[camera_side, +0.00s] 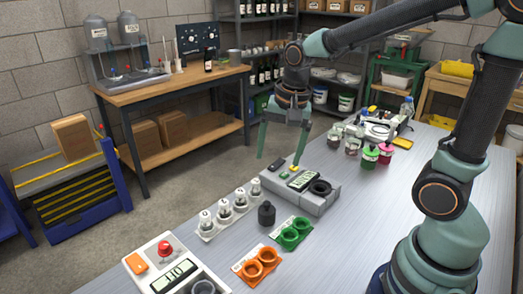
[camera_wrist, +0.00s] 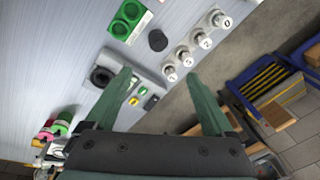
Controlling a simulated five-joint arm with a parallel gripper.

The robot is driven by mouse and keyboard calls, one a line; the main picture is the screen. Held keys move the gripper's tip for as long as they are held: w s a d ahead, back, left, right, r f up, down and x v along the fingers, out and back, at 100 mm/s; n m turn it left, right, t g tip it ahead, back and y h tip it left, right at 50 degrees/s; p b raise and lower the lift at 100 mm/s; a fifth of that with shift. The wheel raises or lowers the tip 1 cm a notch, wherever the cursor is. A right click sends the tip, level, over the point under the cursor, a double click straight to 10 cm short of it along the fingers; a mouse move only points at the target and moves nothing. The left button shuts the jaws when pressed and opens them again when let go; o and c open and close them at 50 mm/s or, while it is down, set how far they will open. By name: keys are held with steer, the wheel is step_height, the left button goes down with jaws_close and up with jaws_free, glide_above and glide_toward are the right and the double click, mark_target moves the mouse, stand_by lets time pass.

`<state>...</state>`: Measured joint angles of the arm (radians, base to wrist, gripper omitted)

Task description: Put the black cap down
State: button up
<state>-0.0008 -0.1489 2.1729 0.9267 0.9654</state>
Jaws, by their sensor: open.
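The black cap (camera_side: 267,214) is a small dark cylinder with a narrower top. It stands upright on the grey table, between a row of white numbered containers and a card with green rings. It also shows in the wrist view (camera_wrist: 158,40), beyond my fingertips. My gripper (camera_side: 280,160) is open with nothing between its fingers. It hangs above the far side of a grey device (camera_side: 329,203), apart from the cap. In the wrist view, the two green fingers (camera_wrist: 158,75) are spread wide.
White numbered containers (camera_side: 225,210) stand left of the cap. Green rings (camera_side: 289,238) and orange rings (camera_side: 259,266) lie on cards nearby. A display unit with a red button (camera_side: 166,248) is at the front. Jars with pink and green (camera_side: 370,157) stand farther back.

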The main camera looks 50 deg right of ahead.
steer(key=s+r+n+t, duration=0.3)
steer(key=s+n, duration=0.3)
steer(key=n, duration=0.5)
steer(key=shift+s+r, duration=0.15)
steer(key=shift+r, duration=0.75)
